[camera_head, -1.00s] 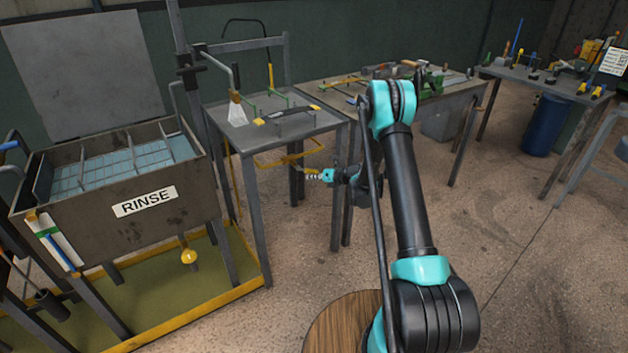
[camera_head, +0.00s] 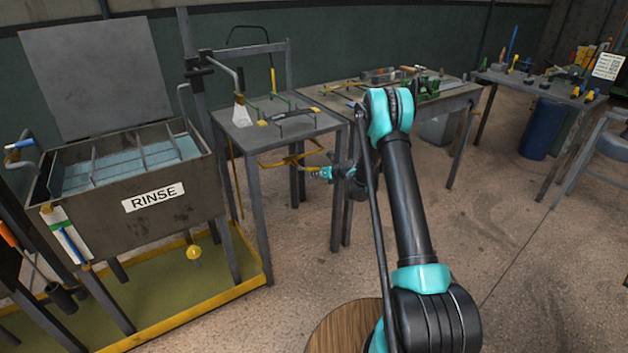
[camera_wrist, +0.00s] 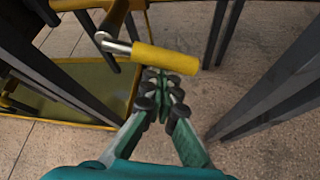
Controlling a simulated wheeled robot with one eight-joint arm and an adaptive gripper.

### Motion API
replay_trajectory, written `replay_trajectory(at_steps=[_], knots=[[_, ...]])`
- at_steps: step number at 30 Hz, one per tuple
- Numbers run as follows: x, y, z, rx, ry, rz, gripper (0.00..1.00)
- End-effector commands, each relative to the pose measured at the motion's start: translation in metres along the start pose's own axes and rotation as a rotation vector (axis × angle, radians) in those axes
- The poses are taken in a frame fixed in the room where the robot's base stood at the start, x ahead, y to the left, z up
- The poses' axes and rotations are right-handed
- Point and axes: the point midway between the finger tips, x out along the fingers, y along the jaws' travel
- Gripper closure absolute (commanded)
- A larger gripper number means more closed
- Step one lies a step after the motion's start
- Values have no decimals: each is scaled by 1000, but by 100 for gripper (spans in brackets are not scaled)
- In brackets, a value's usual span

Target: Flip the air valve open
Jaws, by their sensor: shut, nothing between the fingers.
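A lever with a yellow cylindrical grip (camera_wrist: 165,58) on a bent metal rod lies across the upper middle of the wrist view. I take it to be the air valve's handle. It lies sideways just beyond my fingertips; I cannot tell whether they touch it. My gripper (camera_wrist: 162,86) is shut and empty, its black-padded fingers together and pointing at the grip. In the head view my gripper (camera_head: 316,173) is small, below the front edge of the small grey table, beside a yellow loop-shaped bar. The valve body is not clearly visible.
The small grey table (camera_head: 283,134) stands above and left of my gripper; its legs flank the wrist view. A tank marked RINSE (camera_head: 170,203) stands at left over a yellow-edged tray (camera_head: 215,308). A longer workbench (camera_head: 455,98) is behind right. Open floor lies right.

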Motion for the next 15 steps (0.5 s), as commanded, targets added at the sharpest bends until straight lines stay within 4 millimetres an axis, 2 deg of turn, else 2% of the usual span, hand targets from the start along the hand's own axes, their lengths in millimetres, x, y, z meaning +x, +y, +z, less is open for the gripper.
replay_trajectory(at_steps=[11,15], knots=[[-7,-2,16,-188,-1,-110,100],[-9,-3,19,-195,0,-115,100]])
